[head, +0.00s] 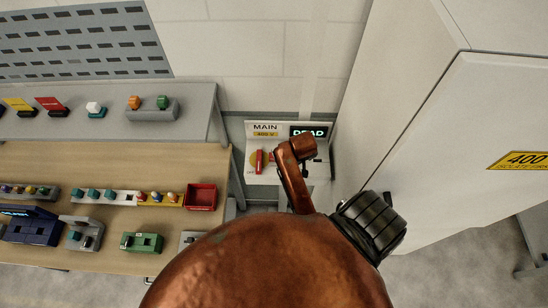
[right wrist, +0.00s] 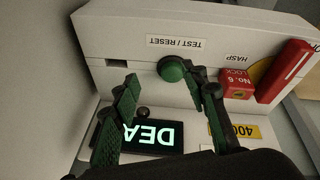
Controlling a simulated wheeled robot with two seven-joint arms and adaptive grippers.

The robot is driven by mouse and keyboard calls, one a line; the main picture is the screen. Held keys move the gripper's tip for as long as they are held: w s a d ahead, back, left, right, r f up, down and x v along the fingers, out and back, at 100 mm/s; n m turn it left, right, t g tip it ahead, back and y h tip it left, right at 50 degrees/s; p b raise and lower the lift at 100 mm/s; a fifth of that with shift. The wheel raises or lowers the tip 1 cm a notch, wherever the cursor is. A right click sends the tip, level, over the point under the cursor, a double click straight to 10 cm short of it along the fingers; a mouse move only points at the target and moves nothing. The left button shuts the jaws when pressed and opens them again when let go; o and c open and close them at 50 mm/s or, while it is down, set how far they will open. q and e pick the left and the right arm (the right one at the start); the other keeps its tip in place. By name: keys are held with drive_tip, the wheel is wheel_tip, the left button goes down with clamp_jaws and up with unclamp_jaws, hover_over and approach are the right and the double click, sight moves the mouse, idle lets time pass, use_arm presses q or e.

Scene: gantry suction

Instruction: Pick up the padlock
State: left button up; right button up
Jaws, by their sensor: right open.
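The red padlock (right wrist: 237,83), a block marked "No. 6 LOCK", sits on the white panel at the right of the right wrist view, beside a red handle (right wrist: 286,72) and under the "HASP" label. My right gripper (right wrist: 164,79) is open and empty. Its fingertips stand on either side of a green button (right wrist: 172,69) under the "TEST / RESET" label; I cannot tell if they touch it. The padlock lies outside the fingers, to the right. In the head view my right arm hides much of the gripper. My left gripper is not in view.
A lit "DEAD" display (head: 308,132) and a "MAIN" label (head: 265,127) are on the panel. A wooden bench (head: 110,262) with a red bin (head: 201,197) and several devices stands at left. A tall white cabinet (head: 440,130) stands close at right.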

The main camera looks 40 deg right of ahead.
drive_tip(key=w+m, duration=0.1)
drive_tip(key=w, duration=0.1)
drive_tip(key=w+r+y, duration=0.1)
drive_tip(key=w, duration=0.1)
drive_tip(key=w+a+r+m+g, duration=0.1)
drive_tip(key=w, duration=0.1)
drive_tip(key=shift+w+m, duration=0.2)
drive_tip(key=shift+m, duration=0.1)
drive_tip(key=w+a, duration=0.1)
drive_tip(key=w+a+r+g+y, duration=0.1)
drive_tip(key=a, duration=0.1)
drive_tip(key=w+a+m+y, duration=0.1)
drive_tip(key=shift+w+a+r, duration=0.3)
drive_tip(key=shift+r, duration=0.05)
drive_tip(key=shift+w+a+f, duration=0.1)
drive_tip(key=shift+a+f, duration=0.05)
drive_tip(key=shift+f+b, duration=0.45)
drive_tip(key=shift+f, duration=1.1)
drive_tip(key=shift+w+a+f+p, duration=0.1)
drive_tip(key=shift+f+p, duration=0.25)
drive_tip(key=shift+f, duration=0.7)
drive_tip(key=shift+w+a+f+p, duration=0.1)
drive_tip(key=shift+f+p, duration=0.2)
drive_tip(key=shift+f, duration=0.75)
drive_tip(key=c, duration=1)
